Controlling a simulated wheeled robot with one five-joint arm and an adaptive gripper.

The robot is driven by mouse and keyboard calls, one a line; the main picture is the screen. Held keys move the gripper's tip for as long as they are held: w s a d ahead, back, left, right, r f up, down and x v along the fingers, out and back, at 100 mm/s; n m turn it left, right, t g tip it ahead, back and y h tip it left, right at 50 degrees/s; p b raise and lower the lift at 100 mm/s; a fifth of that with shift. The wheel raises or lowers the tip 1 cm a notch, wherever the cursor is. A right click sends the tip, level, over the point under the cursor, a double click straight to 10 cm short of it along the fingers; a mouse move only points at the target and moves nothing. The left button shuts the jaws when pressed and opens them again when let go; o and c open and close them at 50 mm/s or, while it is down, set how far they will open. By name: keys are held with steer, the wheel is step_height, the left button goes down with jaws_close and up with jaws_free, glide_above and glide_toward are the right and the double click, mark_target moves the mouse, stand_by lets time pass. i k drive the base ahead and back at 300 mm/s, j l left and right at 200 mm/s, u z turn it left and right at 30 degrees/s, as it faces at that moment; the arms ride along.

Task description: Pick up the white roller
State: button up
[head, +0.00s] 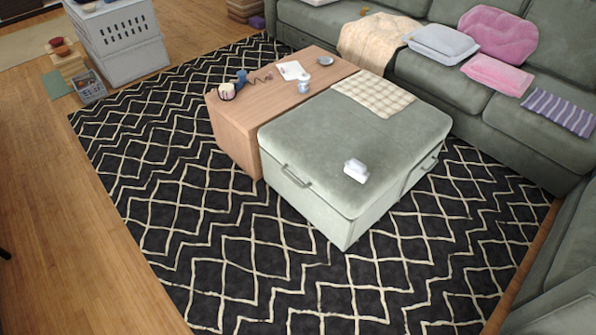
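A small white object (356,171), which looks like the white roller, lies on the near part of the green ottoman's top (318,140), close to its front edge. It is small in the picture, so its exact shape is hard to tell. Nothing touches it except the ottoman. My gripper is not in view.
A wooden table (235,130) with a mug, papers and small items adjoins the ottoman. A green sectional (440,75) with cushions lines the back and right. Grey crates (125,45) stand at upper left. The patterned rug (220,250) and wooden floor (60,220) are clear in front.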

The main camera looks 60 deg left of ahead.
mark_target(356, 169)
steer(key=u, duration=1.85)
steer(key=i+l+u, duration=0.15)
steer(key=u, duration=0.3)
steer(key=i+l+u, duration=0.3)
steer(key=u, duration=0.15)
steer(key=i+l+u, duration=0.2)
steer(key=l+u, duration=0.25)
steer(key=i+l+u, duration=0.1)
steer(key=l+u, duration=0.15)
steer(key=u, duration=0.15)
steer(key=l+u, duration=0.45)
steer(key=i, duration=0.05)
